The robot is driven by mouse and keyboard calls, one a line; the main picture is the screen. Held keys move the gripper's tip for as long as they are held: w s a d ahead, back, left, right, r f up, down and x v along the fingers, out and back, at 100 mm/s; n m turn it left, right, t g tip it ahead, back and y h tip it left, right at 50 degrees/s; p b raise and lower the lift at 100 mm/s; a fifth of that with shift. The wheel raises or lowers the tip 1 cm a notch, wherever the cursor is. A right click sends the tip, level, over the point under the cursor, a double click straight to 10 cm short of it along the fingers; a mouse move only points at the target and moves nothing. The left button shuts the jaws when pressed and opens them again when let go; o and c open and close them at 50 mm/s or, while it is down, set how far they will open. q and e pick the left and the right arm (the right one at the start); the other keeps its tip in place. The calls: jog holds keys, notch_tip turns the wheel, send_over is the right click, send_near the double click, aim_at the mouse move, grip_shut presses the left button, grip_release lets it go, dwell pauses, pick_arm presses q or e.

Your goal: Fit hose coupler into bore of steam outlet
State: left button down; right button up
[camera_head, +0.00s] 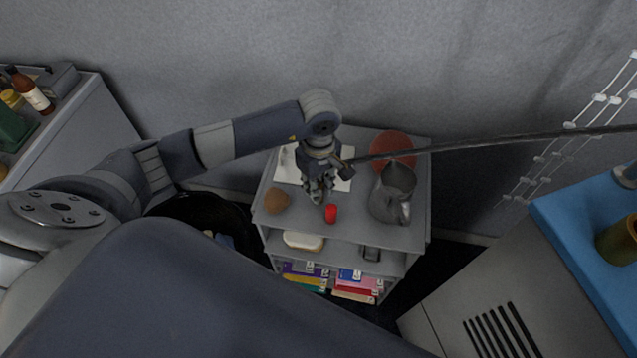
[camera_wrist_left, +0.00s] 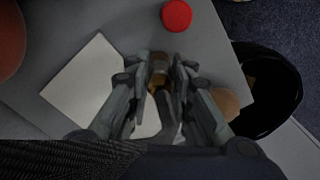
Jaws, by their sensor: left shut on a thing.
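My left gripper (camera_head: 318,196) reaches down over a grey cart top and is shut on a small brass-coloured piece, likely the hose coupler (camera_wrist_left: 159,68), which shows between the fingertips in the left wrist view (camera_wrist_left: 160,82). A long dark hose (camera_head: 480,144) runs from beside the gripper to the right edge of the head view. A dark braided surface, likely this hose, crosses the lower left of the wrist view (camera_wrist_left: 60,158). I cannot make out a steam outlet or its bore in either view. My right gripper is not in view.
The cart top (camera_head: 345,236) holds a white sheet (camera_head: 285,168), a brown ball (camera_head: 276,200), a small red cylinder (camera_head: 331,213), a metal pitcher (camera_head: 388,204) and a red round thing (camera_head: 393,147). A black bin (camera_head: 195,208) stands left; a blue-topped cabinet (camera_head: 575,225) stands right.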

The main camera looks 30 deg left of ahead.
pick_arm(q)
jog(key=shift+f, duration=0.1)
jog(key=c, duration=1.8)
grip_release()
jog(key=shift+b, duration=0.3)
jog(key=shift+c, duration=0.2)
jog(key=o, duration=0.4)
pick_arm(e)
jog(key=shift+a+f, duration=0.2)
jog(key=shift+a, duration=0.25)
